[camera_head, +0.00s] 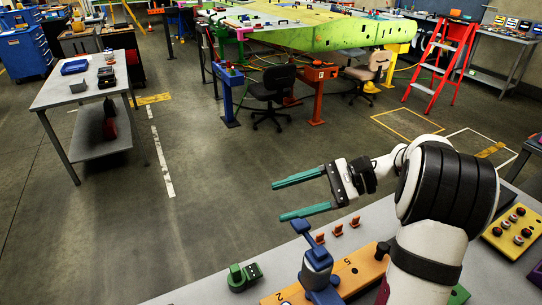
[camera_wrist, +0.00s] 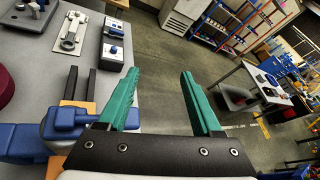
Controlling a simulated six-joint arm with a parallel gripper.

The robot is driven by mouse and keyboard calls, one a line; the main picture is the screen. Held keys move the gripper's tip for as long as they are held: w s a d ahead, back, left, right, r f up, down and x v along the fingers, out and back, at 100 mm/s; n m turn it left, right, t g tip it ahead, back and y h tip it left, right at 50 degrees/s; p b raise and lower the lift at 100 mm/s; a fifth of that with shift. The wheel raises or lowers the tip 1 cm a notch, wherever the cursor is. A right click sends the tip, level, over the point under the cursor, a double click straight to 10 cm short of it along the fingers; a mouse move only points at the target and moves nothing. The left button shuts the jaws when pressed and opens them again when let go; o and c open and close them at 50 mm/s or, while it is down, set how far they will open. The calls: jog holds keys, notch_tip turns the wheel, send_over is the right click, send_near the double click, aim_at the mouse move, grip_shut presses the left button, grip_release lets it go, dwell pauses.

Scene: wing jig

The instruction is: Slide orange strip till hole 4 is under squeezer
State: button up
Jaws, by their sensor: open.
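The orange strip (camera_head: 364,271) lies on the grey bench and passes by the blue squeezer (camera_head: 317,262). The numbers 5 and 2 show on it, 5 to the right of the squeezer and 2 at its lower left. Which hole is under the squeezer is hidden. My gripper (camera_head: 279,201) is open and empty, its two green fingers apart in the air beyond the bench edge, above and left of the squeezer. In the wrist view the open fingers (camera_wrist: 160,74) hold nothing. The blue squeezer (camera_wrist: 50,122) and a piece of orange strip (camera_wrist: 88,106) show at lower left there.
A green clamp-like block (camera_head: 242,277) and small orange-red pieces (camera_head: 337,230) sit on the grey bench (camera_head: 205,292). A yellow button box (camera_head: 514,232) is at right. The wrist view shows a pale fitting (camera_wrist: 71,37) and a grey knobbed box (camera_wrist: 112,46). Open floor lies beyond.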

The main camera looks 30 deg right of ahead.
jog(key=s+d+f+m+t+h, duration=0.1)
jog(key=s+d+f+m+t, duration=0.2)
jog(key=d, duration=0.4)
jog(key=s+d+f+m+t, duration=0.2)
jog(key=d+f, duration=0.1)
jog(key=d, duration=0.4)
jog(key=s+d+f+m+t+h, duration=0.1)
jog(key=s+d+f+m+t, duration=0.25)
jog(key=d, duration=0.25)
jog(key=s+d+f+m+t+h, duration=0.1)
jog(key=s+d+f, duration=0.1)
jog(key=s+f, duration=0.1)
jog(key=s+d+f+m+h, duration=0.1)
jog(key=s+d+f+m, duration=0.1)
jog(key=s, duration=0.3)
jog(key=s+d+f+m+t+h, duration=0.1)
jog(key=s+d+f+m+h, duration=0.1)
jog(key=s+d+f, duration=0.1)
jog(key=shift+s+d+f+m+t, duration=0.1)
jog(key=shift+s+f+m+t, duration=0.1)
jog(key=shift+f, duration=0.25)
jog(key=shift+s+d+f+m+t, duration=0.1)
jog(key=shift+s+f+t, duration=0.1)
jog(key=shift+f, duration=0.25)
jog(key=shift+w+a+f, duration=0.1)
jog(key=shift+a+f, duration=0.05)
jog(key=shift+f, duration=0.05)
jog(key=x, duration=1.5)
jog(key=shift+w, duration=0.1)
grip_shut()
